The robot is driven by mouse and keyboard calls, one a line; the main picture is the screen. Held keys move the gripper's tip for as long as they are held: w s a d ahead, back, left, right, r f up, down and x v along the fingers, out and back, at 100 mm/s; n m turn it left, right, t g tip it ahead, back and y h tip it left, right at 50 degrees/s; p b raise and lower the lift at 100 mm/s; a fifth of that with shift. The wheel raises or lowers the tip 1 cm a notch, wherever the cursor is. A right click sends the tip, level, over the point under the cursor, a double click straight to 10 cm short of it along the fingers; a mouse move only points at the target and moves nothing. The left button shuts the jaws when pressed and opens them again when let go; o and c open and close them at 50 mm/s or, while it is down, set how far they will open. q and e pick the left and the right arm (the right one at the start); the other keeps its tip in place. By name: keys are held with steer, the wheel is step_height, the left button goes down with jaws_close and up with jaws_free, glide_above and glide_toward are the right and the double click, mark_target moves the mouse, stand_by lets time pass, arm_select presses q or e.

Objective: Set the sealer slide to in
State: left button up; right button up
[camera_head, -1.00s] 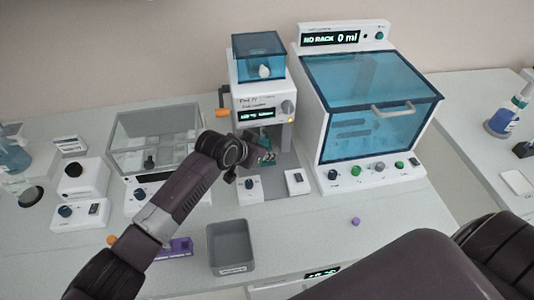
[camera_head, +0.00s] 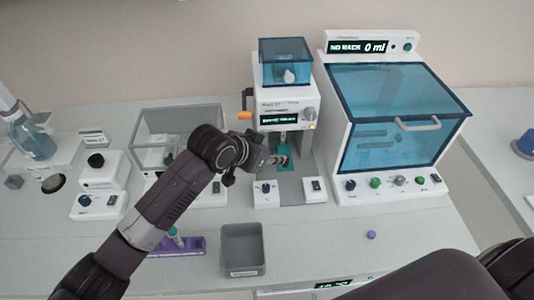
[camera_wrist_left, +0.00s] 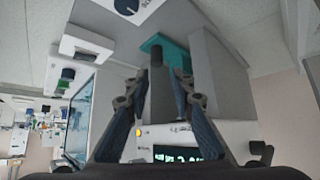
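The sealer (camera_head: 290,100) is the white tower with a blue clear box on top and a lit display. Its teal slide (camera_head: 284,146) shows low in the front bay, partly hidden by my left gripper. My left gripper (camera_head: 278,160) is just in front of the bay. In the left wrist view the teal slide (camera_wrist_left: 178,54) lies just beyond the tips of my left gripper (camera_wrist_left: 162,82). The fingers are apart with nothing clearly between them. Whether a tip touches the slide I cannot tell. My right gripper is out of view.
An orange-handled lever (camera_head: 245,115) sticks out from the sealer's left side. A blue-lidded machine (camera_head: 395,120) stands close on the right and a clear-covered box (camera_head: 180,128) on the left. A grey bin (camera_head: 243,250) and a purple rack (camera_head: 190,246) are in front.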

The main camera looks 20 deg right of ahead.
arm_select(q)
steer(key=shift+v, duration=1.85)
steer(key=shift+r, duration=0.1)
